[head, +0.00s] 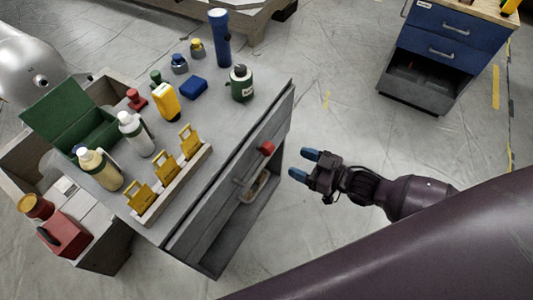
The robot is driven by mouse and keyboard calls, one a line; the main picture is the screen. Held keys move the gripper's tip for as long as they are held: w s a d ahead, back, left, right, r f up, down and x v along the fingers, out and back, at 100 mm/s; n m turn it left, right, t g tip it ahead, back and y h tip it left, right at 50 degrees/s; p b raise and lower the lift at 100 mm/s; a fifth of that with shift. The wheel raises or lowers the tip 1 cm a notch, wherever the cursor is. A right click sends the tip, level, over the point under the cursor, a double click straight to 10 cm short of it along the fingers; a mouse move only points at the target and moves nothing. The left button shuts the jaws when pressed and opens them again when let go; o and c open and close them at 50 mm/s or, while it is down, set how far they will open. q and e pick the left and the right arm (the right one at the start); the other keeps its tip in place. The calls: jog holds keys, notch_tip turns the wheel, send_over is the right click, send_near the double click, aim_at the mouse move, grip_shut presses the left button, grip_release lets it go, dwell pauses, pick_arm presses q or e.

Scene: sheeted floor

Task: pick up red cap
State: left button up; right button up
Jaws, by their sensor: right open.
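A small red cap-like piece (267,147) is at the front side of the grey workbench (235,135), close to its upper edge. Whether it rests on or is fixed to the bench is too small to tell. Another small red piece (136,99) stands on the bench top at the left, next to a green box. My right gripper (304,165) has blue fingertips, spread apart and empty. It is just to the right of the red piece at the bench front, not touching it. My left gripper is not in view.
The bench holds bottles (136,134), a yellow container (166,102), a blue flashlight (220,38), a green canister (241,83) and a rack of yellow tags (175,183). An open green box (75,118) is at left. A blue drawer cabinet (450,40) stands upper right. Floor between is clear.

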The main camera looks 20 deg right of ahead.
aim_at(271, 149)
jog(key=x, duration=0.5)
jog(key=shift+d+r+b, duration=0.1)
jog(key=shift+r+b, duration=0.05)
jog(key=shift+b, duration=0.25)
jog(key=shift+x, duration=0.8)
jog(key=x, duration=0.2)
jog(key=b+x, duration=0.1)
jog(key=shift+w+r, duration=0.2)
jog(key=shift+w+a, duration=0.4)
jog(key=shift+w, duration=0.05)
jog(key=shift+c, duration=0.2)
jog(key=shift+r, duration=0.1)
jog(key=c, duration=1.1)
